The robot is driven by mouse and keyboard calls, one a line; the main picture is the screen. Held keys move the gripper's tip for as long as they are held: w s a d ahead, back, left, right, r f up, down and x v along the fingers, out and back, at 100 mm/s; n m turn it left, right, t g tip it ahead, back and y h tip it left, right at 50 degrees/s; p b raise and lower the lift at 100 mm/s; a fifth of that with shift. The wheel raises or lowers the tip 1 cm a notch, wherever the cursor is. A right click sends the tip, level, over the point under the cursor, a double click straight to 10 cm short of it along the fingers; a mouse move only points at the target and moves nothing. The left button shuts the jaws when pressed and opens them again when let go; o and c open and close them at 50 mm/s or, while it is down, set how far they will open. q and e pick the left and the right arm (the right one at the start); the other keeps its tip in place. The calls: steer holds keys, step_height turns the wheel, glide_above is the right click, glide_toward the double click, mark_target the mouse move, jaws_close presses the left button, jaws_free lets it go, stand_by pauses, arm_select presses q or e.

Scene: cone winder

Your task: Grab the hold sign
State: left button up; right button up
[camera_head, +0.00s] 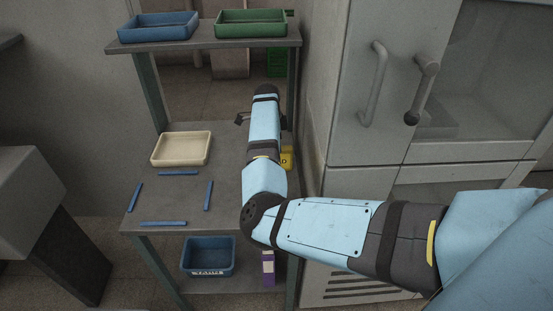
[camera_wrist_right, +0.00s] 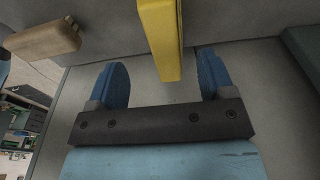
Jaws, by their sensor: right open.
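A yellow piece (camera_head: 287,157), which I take to be the hold sign, stands at the right side of the middle shelf, partly hidden behind my right arm in the head view. In the right wrist view the yellow sign (camera_wrist_right: 160,38) comes down from the top edge, its lower end between the blue fingers. My right gripper (camera_wrist_right: 164,78) is open, with a gap on each side of the sign. The sign's lettering cannot be seen. In the head view the right gripper's fingers are mostly hidden by my own arm. My left gripper is not in view.
The middle shelf (camera_head: 183,216) carries a cream tray (camera_head: 158,154) and several blue strips. Blue (camera_head: 157,28) and green (camera_head: 250,24) trays sit on the top shelf. A blue bin (camera_head: 207,258) is below. A grey cabinet (camera_head: 350,130) stands close on the right.

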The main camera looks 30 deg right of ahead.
steer(key=f, duration=0.4)
steer(key=d+f, duration=0.1)
steer(key=f, duration=0.1)
steer(key=shift+f, duration=0.25)
steer(key=c, duration=1)
